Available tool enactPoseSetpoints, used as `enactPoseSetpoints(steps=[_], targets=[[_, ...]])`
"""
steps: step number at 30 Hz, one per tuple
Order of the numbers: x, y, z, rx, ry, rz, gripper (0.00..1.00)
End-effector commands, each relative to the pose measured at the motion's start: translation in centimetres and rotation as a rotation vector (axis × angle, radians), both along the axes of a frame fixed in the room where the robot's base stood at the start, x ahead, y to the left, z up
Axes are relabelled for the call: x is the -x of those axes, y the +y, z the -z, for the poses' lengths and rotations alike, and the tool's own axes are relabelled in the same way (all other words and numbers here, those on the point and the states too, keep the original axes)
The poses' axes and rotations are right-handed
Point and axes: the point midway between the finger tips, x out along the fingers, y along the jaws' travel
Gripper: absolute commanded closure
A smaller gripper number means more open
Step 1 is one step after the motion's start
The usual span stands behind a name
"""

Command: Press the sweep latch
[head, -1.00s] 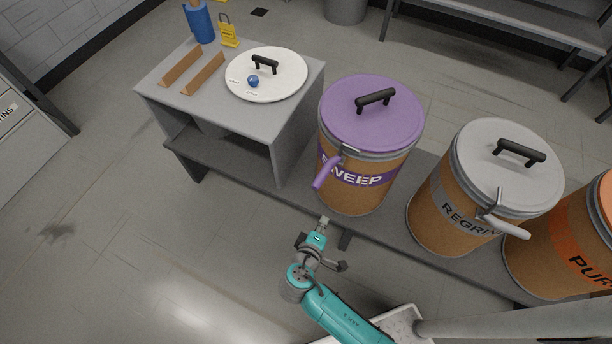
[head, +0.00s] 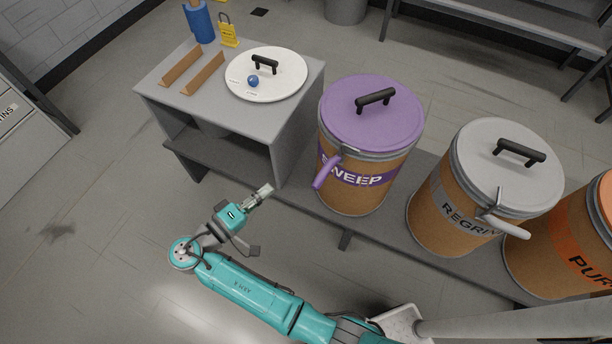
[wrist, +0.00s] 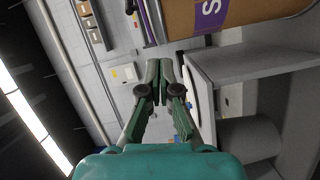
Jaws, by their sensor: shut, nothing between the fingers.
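The sweep drum (head: 338,195) is brown with a purple SWEEP band and a purple lid (head: 352,118) with a black handle. Its purple latch lever (head: 327,172) hangs down at the front left, its lower end angled out from the drum. My gripper (head: 268,188) is shut and empty, left of the lever and apart from it, in front of the grey stand. In the wrist view my gripper (wrist: 159,68) shows its fingers together. Part of the drum (wrist: 235,18) with its purple band shows at the top there; I cannot make out the lever clearly.
A grey stand (head: 290,140) left of the drum bears a white lid (head: 290,85), a blue ball and two brown strips. A regrind drum (head: 440,220) and an orange-lidded drum (head: 530,265) stand to the right on the low grey platform. Floor at left is clear.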

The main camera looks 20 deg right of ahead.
Motion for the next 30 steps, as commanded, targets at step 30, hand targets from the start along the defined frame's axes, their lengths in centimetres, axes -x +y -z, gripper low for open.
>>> enactPoseSetpoints(steps=[30], targets=[[-3.6,-9.9,0.8,0.001,0.003,0.0,1.0]])
